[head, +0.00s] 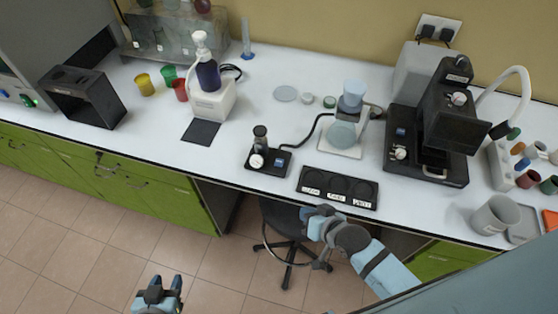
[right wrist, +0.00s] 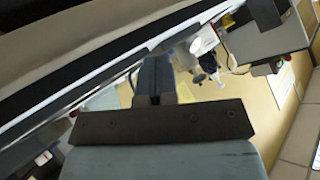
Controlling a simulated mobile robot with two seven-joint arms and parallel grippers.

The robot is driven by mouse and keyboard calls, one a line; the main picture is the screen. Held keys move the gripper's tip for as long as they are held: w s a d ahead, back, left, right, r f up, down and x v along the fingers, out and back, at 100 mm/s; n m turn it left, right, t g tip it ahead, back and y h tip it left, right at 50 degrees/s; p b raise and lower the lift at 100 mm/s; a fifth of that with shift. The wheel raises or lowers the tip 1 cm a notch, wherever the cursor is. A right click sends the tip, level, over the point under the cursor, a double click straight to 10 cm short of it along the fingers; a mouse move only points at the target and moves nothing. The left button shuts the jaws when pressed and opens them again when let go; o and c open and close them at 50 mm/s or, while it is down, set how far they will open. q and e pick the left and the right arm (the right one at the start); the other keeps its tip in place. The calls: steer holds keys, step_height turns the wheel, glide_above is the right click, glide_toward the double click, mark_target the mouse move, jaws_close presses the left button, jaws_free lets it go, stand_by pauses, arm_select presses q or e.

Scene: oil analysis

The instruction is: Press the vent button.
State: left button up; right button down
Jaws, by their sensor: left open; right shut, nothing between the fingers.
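No button can be read as the vent button. One small blue button (head: 281,161) is on a low black control box (head: 262,169) with a white dial, near the front edge of the bench. Another blue button (head: 400,132) is on the black instrument (head: 440,125) at the right. My right gripper (head: 316,211) is shut and empty, just in front of the bench edge, below the labelled black tray. Its closed fingers also show in the right wrist view (right wrist: 155,80). My left gripper (head: 165,285) is open and empty, low over the floor, away from the bench.
A black tray (head: 312,182) with three round wells lies along the bench edge. A glass vessel (head: 341,134) on a white base stands behind it. A white pump bottle stand (head: 211,100) is further left. A grey beaker (head: 494,214) stands right. A stool (head: 287,219) is under the bench.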

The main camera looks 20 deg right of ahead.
steer(key=w+r+m, duration=0.1)
steer(key=w+m, duration=0.1)
steer(key=w, duration=0.1)
steer(key=w+a+r+m, duration=0.1)
steer(key=w+r+m, duration=0.1)
steer(key=w+m, duration=0.1)
steer(key=w+a+r+m+g+y, duration=0.1)
steer(key=w+r+m, duration=0.1)
steer(key=w+m, duration=0.1)
steer(key=shift+w, duration=0.75)
steer(key=w+r+m+g, duration=0.2)
steer(key=w+r+m, duration=0.4)
steer(key=w+m, duration=0.2)
steer(key=shift+r+m+y, duration=0.3)
steer(key=shift+r+m, duration=0.1)
steer(key=shift+m, duration=0.5)
